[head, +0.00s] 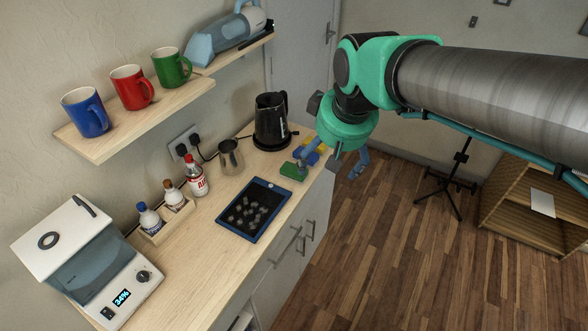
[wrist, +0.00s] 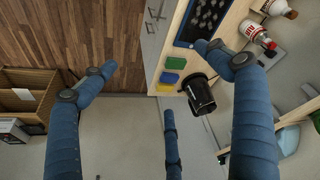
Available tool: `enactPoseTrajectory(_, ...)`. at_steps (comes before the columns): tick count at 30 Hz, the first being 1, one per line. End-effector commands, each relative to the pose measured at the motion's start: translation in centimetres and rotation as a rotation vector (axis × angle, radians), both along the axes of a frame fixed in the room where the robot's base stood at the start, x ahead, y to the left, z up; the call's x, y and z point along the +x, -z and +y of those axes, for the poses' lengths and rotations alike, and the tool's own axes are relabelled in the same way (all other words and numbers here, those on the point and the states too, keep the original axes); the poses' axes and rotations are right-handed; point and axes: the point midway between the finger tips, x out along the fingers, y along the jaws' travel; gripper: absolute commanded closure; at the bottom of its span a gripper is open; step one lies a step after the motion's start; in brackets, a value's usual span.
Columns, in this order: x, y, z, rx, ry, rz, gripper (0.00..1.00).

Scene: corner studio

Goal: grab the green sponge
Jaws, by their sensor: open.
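The green sponge (head: 291,172) lies on the wooden counter, just beyond the far right corner of the dark tray. In the wrist view the green sponge (wrist: 175,63) is nearest the tray in a row of three sponges. My gripper (head: 333,165) has its blue fingers spread and holds nothing. It hangs at the counter's right edge, to the right of the green sponge in the head view. One finger overlaps the sponges there. In the wrist view the sponge shows between the spread fingers of my gripper (wrist: 154,72), closer to the right one.
A blue sponge (head: 311,158) and a yellow sponge (wrist: 165,87) lie beside the green one. A black kettle (head: 271,122) stands close behind them. A metal pitcher (head: 230,156) and the tray (head: 284,194) with small grey pieces are to the left.

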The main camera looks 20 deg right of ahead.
Motion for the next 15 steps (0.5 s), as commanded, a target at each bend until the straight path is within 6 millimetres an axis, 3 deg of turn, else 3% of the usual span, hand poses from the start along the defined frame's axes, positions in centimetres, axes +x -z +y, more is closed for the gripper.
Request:
enactPoseTrajectory(7, 6.2, -0.4, -0.2, -0.029, -0.08, 0.056, 0.11)
enactPoseTrajectory(15, 12.7, 0.8, -0.5, -0.055, -0.168, 0.11, 0.11)
